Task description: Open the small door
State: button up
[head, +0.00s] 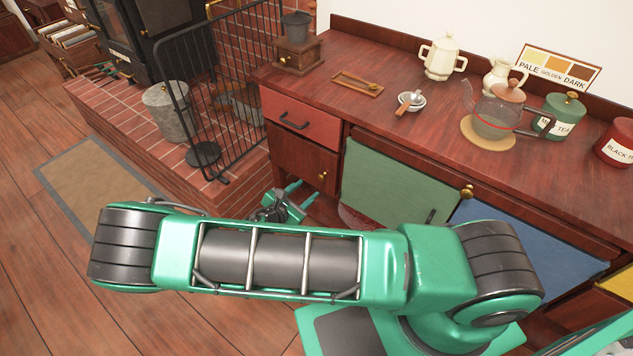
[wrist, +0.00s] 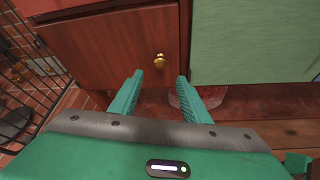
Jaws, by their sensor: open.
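The small door (head: 297,158) is dark red-brown wood, below a red drawer (head: 302,122) at the cabinet's left end. It looks closed. The door also fills the upper left of the wrist view (wrist: 105,48). Its round brass knob (wrist: 160,61) sits near the door's right edge; it shows small in the head view (head: 322,175). My gripper (head: 305,191) is open and empty, low in front of the door. In the wrist view its two green fingers (wrist: 160,78) point at the door, with the knob just beyond the gap between the tips. I see no contact.
A black wire fire guard (head: 222,95) stands on the brick hearth left of the door. A green panel (head: 400,184) and a blue panel (head: 530,243) are to the right. Teaware, including a glass teapot (head: 495,115), stands on the countertop above. My arm hides the floor in front.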

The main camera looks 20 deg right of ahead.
aim_at(320, 179)
jog(key=x, duration=1)
